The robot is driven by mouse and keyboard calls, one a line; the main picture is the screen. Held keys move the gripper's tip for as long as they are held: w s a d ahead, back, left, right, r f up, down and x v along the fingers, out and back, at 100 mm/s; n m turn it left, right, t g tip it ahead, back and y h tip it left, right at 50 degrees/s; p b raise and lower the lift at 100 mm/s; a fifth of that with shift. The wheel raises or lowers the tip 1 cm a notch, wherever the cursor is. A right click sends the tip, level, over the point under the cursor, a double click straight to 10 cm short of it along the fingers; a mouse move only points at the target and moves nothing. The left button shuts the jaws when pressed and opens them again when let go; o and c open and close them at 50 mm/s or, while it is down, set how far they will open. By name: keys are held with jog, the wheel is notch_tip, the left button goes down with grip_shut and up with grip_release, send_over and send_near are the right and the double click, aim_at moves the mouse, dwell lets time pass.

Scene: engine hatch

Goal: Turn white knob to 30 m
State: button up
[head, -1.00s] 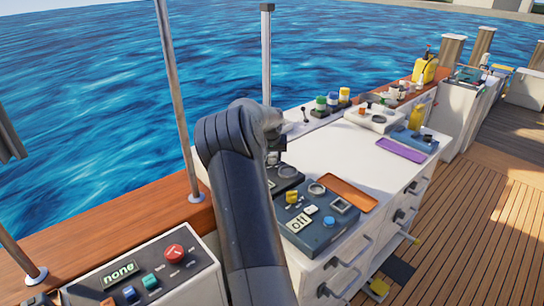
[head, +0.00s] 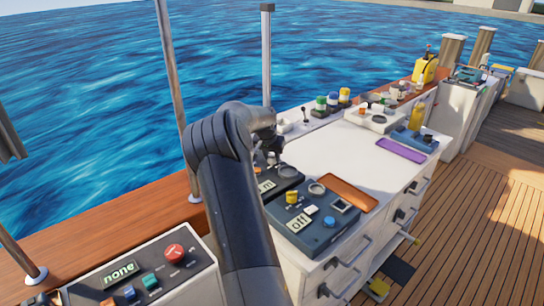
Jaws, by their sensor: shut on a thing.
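My gripper (head: 271,157) is at the back of a dark control box (head: 284,184), low over its upper left part. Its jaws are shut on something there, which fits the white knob. The knob itself is hidden behind my arm and gripper. A small white display on this box is half covered by my arm, and only its end, with an "m", shows. A round grey dial (head: 288,171) on the same box is in view.
A blue-grey box (head: 310,222) with a yellow knob (head: 292,196), an "off" display (head: 299,221) and a blue button stands in front. An orange tray (head: 348,194) lies beside it. The white counter (head: 340,150) is largely clear.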

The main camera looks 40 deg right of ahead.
jog(key=m+g, duration=0.1)
jog(key=m, duration=0.3)
jog(key=shift+w+a+g+h, duration=0.1)
jog(key=shift+w+g+h, duration=0.1)
jog(key=shift+g+h, duration=0.15)
jog(key=shift+m+g, duration=0.75)
jog(key=shift+m, duration=1.45)
jog(key=o, duration=0.9)
jog(key=shift+o, duration=0.2)
jog(key=v, duration=1)
jog(key=shift+w+r, duration=0.2)
jog(key=shift+r, duration=0.25)
